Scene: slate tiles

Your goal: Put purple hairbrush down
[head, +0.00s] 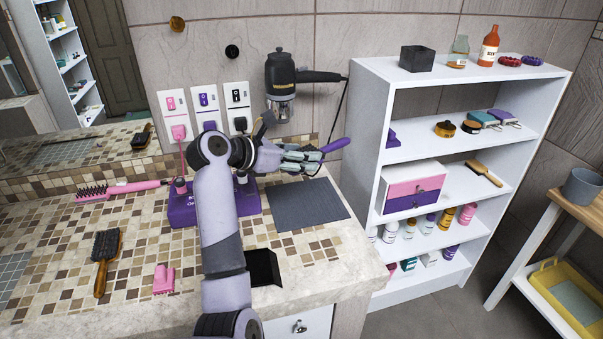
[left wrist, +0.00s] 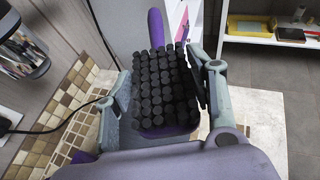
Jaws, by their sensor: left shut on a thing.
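The purple hairbrush (left wrist: 158,88) is between the fingers of my left gripper (left wrist: 160,95) in the left wrist view. Its black bristles face the camera and its purple handle points away. In the head view my left gripper (head: 318,156) is shut on the brush, above the counter near the grey mat. The purple handle (head: 336,144) sticks out to the right of the fingers; the brush head is mostly hidden there. The counter (head: 345,250) has a tiled top. My right gripper is not in view.
A dark grey mat (head: 305,204) lies bare on the counter. A purple holder (head: 182,208) stands left of it. A pink brush (head: 120,187), a wooden brush (head: 105,260) and a pink clip (head: 163,279) lie further left. A hairdryer (head: 283,78) hangs on the wall. A white shelf (head: 365,140) stands right.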

